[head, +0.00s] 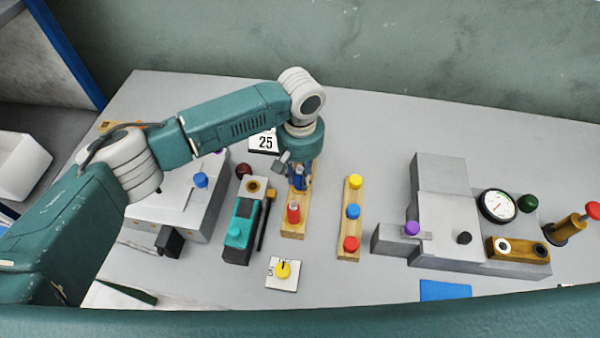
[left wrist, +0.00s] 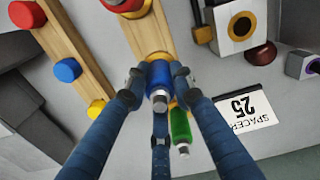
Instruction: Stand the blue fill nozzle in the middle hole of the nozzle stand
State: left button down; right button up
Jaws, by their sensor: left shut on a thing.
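The nozzle stand (head: 292,231) is a wooden strip left of the table's middle. A red nozzle (head: 293,213) stands upright at its near end. In the left wrist view a green nozzle (left wrist: 180,124) with a metal tip stands at its other end. My left gripper (head: 299,172) is shut on the blue fill nozzle (left wrist: 159,75), which also shows in the head view (head: 300,181). The blue nozzle is at the middle of the stand (left wrist: 146,34), its metal tip up, with a yellow ring behind it. The fingers hide its foot, so I cannot tell whether it is in the hole.
A wooden strip (head: 347,229) with yellow, blue and red knobs lies right of the stand. A teal-and-grey device (head: 240,222) is close on the left. A 25 spacer card (head: 263,142) lies behind. A grey press with a gauge (head: 497,206) stands at right.

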pick_arm(q)
jog(key=shift+f, duration=0.25)
jog(key=c, duration=1.4)
grip_release()
jog(key=shift+r, duration=0.1)
notch_tip(320, 180, up, 12)
jog(key=shift+f, duration=0.1)
